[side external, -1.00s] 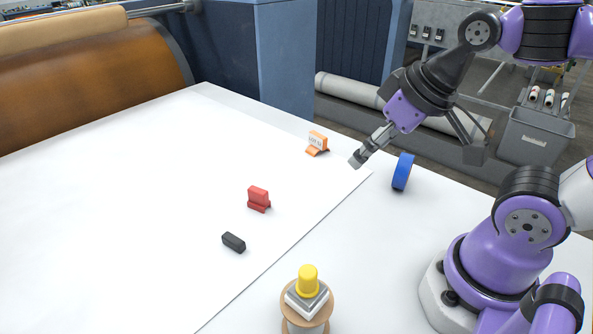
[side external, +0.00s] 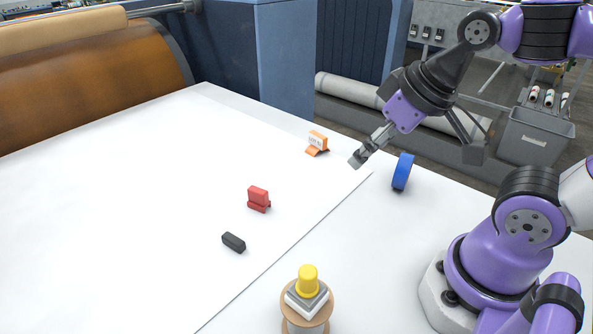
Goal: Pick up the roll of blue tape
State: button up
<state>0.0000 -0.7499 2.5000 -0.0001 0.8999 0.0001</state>
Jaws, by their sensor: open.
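The roll of blue tape (side external: 403,172) stands upright on its edge on the white table, right of the large white sheet. My gripper (side external: 358,160) is open and appears to the left of the tape in the picture, pointing down and to the left. I see no contact between the gripper and the tape. How high the gripper hangs above the table is hard to tell. Nothing hides the tape in this view.
An orange holder with a white label (side external: 317,143) sits left of my gripper. A red object (side external: 258,198) and a black block (side external: 233,242) lie on the white sheet (side external: 130,200). A spool topped by a yellow piece (side external: 308,281) stands at the front. The table around the tape is clear.

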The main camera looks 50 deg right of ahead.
jog(key=m+g, duration=0.6)
jog(key=m, duration=0.9)
send_over(406, 157)
notch_tip(406, 157, down, 6)
jog(key=shift+w+a+r, duration=0.1)
jog(key=shift+m, duration=0.3)
notch_tip(406, 157, down, 5)
jog(key=shift+r, duration=0.1)
jog(key=f, duration=0.5)
jog(key=shift+d+f, duration=0.3)
jog(key=shift+d, duration=0.05)
grip_shut()
